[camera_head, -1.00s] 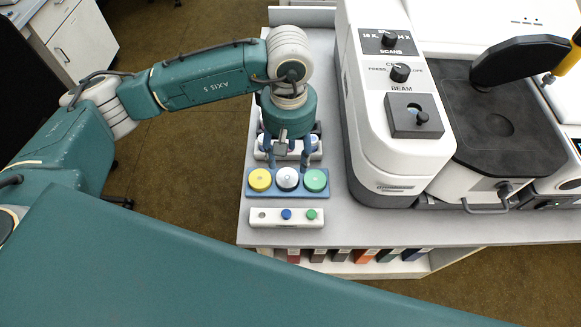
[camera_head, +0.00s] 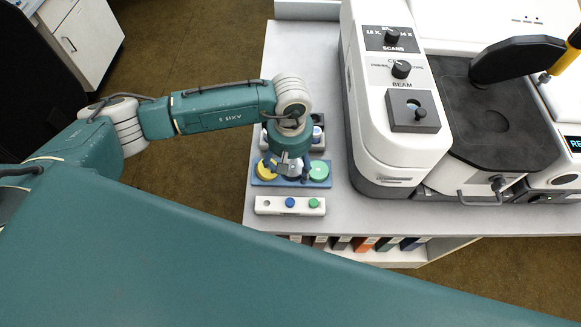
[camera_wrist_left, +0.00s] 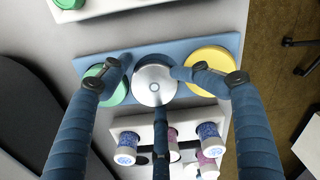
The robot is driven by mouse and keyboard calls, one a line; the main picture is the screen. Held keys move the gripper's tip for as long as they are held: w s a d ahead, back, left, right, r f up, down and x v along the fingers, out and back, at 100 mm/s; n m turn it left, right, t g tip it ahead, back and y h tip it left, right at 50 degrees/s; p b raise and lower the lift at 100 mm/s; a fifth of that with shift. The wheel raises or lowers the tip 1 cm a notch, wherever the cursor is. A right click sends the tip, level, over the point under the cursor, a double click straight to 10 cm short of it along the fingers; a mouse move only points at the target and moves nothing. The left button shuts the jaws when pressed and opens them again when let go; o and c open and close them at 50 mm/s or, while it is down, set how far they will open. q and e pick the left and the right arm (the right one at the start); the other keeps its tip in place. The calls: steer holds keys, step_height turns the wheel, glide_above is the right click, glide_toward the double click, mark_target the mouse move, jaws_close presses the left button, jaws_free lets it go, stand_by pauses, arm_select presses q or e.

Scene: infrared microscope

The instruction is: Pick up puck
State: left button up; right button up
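A blue tray (camera_head: 325,183) on the bench holds three round pucks in a row. The yellow puck (camera_head: 267,169) is at its left and the green puck (camera_head: 319,171) at its right. The silver-white middle puck (camera_wrist_left: 153,82) is hidden by my gripper in the head view. My left gripper (camera_head: 288,171) points down over the middle of the tray. In the left wrist view its fingers are spread, one on each side of the silver puck and a third behind, with nothing held. Whether they touch the puck cannot be told. My right gripper is out of view.
A white block (camera_head: 264,206) with a blue and a green cap lies in front of the tray. A white rack with several vials (camera_wrist_left: 126,147) stands behind it. The large white microscope (camera_head: 392,150) stands to the right, with bare bench between.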

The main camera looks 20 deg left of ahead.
arm_select(q)
steer(key=shift+w+f, duration=0.15)
steer(key=shift+w, duration=0.05)
steer(key=c, duration=1.2)
steer(key=shift+w+d, duration=0.1)
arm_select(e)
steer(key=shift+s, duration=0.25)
arm_select(q)
steer(key=shift+r, duration=0.2)
